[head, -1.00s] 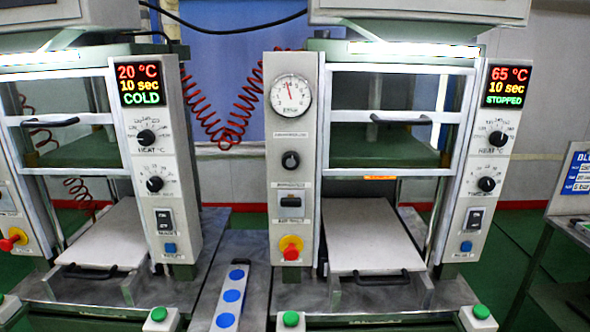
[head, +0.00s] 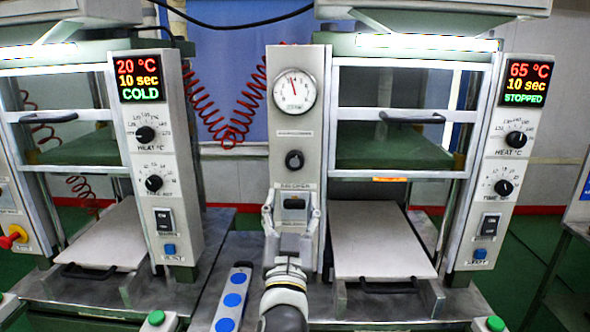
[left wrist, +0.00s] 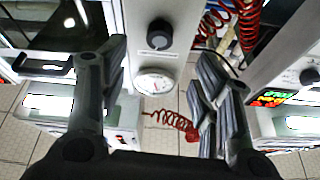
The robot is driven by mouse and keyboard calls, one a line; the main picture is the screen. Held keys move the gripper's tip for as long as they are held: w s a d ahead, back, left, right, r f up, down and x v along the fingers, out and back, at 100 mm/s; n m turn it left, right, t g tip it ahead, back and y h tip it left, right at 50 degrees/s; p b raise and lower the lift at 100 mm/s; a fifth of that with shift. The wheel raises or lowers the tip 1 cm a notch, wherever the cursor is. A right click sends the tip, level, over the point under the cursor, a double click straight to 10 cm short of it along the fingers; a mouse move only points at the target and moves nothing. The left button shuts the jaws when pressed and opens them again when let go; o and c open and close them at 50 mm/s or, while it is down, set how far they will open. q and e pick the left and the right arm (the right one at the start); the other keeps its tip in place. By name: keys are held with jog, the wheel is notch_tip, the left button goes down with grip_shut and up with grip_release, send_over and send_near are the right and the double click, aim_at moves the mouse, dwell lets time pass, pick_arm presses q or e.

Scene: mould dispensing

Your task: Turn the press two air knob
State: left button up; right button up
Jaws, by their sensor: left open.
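The air knob (head: 294,160) is a round black knob on the grey front panel of the right-hand press, below a round white gauge (head: 295,91). It also shows in the left wrist view (left wrist: 159,34), near the top middle, with the gauge (left wrist: 155,82) below it. My left gripper (head: 291,208) is open, its fingers pointing up in front of the panel, lower than the knob and apart from it. In the left wrist view my left gripper (left wrist: 163,65) has its fingers spread wide, with nothing between them. My right gripper is not in view.
The right press display (head: 526,84) reads 65 °C, 10 sec, STOPPED; the left display (head: 139,79) reads 20 °C, COLD. A dark switch (head: 294,203) sits between the fingers' outlines. A red coiled hose (head: 232,120) hangs left of the panel. A grey strip with blue discs (head: 240,278) lies left of my arm.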

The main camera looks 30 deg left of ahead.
aim_at(294, 165)
pick_arm(q)
jog(key=p+x, duration=0.3)
jog(key=x, duration=0.6)
jog(key=shift+w+a+r, duration=0.1)
jog(key=shift+w+r, duration=0.1)
jog(key=shift+r, duration=0.05)
jog(key=shift+w+a+r+p, duration=0.1)
jog(key=shift+w+a+p, duration=0.2)
jog(key=shift+w, duration=0.25)
jog(key=shift+c, duration=0.5)
jog(key=c, duration=0.9)
jog(key=shift+c, duration=0.2)
